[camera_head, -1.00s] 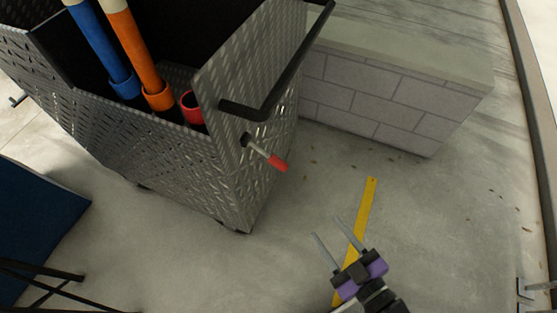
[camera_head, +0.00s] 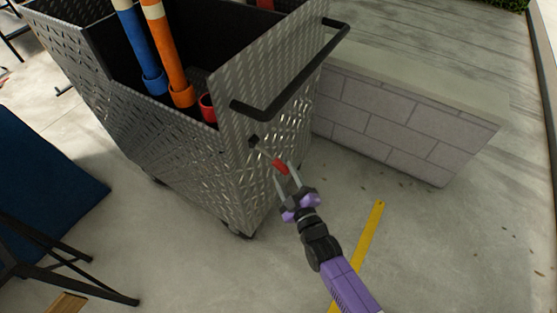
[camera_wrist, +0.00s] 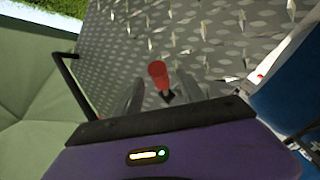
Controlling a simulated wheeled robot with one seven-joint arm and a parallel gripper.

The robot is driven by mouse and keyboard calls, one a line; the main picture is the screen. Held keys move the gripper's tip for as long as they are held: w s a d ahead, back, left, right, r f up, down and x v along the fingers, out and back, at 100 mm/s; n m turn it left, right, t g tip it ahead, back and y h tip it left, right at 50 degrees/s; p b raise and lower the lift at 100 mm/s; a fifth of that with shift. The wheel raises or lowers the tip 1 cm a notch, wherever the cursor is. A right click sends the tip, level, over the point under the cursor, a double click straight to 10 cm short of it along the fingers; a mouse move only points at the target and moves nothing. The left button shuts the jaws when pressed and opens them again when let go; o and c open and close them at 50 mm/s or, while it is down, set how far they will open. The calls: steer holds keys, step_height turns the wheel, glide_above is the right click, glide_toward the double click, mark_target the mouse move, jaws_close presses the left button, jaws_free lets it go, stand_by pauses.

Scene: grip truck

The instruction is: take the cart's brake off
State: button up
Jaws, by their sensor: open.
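The cart (camera_head: 185,150) is a metal tread-plate box on wheels, with a black push handle (camera_head: 290,88) at its near end. The brake lever (camera_head: 281,166) sticks out from the cart's end panel, a thin rod with a red grip. My gripper (camera_head: 285,172) is open at the red grip, with a finger on each side of it. In the wrist view the red grip (camera_wrist: 157,70) shows between the two open fingers (camera_wrist: 160,95), a little ahead of them. I cannot tell whether the fingers touch it.
Blue (camera_head: 140,50) and orange (camera_head: 167,50) poles stand in the cart. A low block wall (camera_head: 385,125) stands to the right of it. A yellow strip (camera_head: 366,235) lies on the floor. A dark blue panel (camera_head: 45,170) stands at left. Floor at lower right is clear.

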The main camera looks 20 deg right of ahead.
mark_target(277, 159)
steer(key=w, duration=0.7)
steer(key=shift+d, duration=0.1)
jaws_close()
steer(key=shift+s, duration=0.1)
stand_by(1.2)
